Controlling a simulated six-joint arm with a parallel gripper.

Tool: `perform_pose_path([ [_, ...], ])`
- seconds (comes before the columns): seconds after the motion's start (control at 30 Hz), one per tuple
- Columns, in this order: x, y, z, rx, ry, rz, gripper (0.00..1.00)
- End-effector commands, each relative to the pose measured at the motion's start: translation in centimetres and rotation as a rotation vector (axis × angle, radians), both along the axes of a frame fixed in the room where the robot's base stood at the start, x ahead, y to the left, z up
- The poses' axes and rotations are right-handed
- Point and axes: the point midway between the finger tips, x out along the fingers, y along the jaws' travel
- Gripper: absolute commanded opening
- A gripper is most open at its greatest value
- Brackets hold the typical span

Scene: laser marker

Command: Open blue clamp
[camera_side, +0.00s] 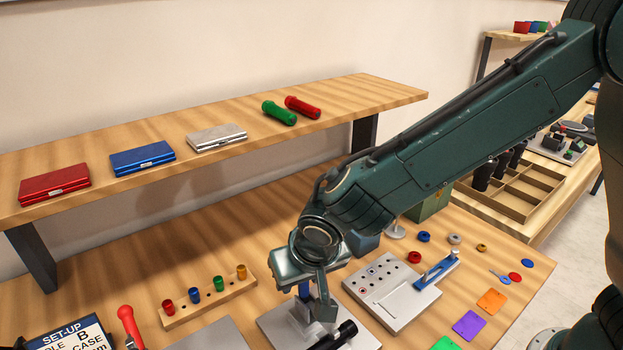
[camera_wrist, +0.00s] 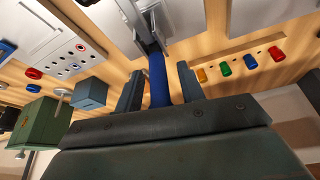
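The blue clamp handle (camera_wrist: 157,80) stands up from a grey metal clamp body (camera_wrist: 149,32) in the wrist view. In the side view, part of the blue handle (camera_side: 304,291) shows below my wrist, above a grey base plate (camera_side: 268,328). My gripper (camera_wrist: 160,82) is open, with one finger on each side of the handle. A gap shows between the handle and each finger in the wrist view. In the side view my gripper (camera_side: 312,298) covers much of the clamp, and a dark cylinder (camera_side: 343,334) lies close by it.
A wooden peg rack (camera_side: 208,300) stands left of the clamp. A grey panel with holes (camera_side: 390,292) and a bracket with a blue bar (camera_side: 437,270) lie right. A blue box (camera_wrist: 90,94) and green box (camera_wrist: 43,122) stand nearby. A wooden shelf (camera_side: 245,150) spans behind.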

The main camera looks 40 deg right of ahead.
Motion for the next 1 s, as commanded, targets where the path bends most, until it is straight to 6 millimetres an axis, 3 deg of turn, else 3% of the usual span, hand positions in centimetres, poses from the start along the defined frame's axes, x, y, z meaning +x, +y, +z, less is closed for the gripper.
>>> perform_pose_path([
  [0.13,0.00,-0.01,0.00,0.000,0.000,0.000,0.39],
  [0.33,-0.02,0.00,0.01,0.000,0.000,0.000,0.01],
  [0.37,-0.02,0.00,0.01,-0.001,0.000,0.000,0.00],
  [1.0,0.67,0.01,-0.13,-0.001,0.138,-0.001,0.00],
])
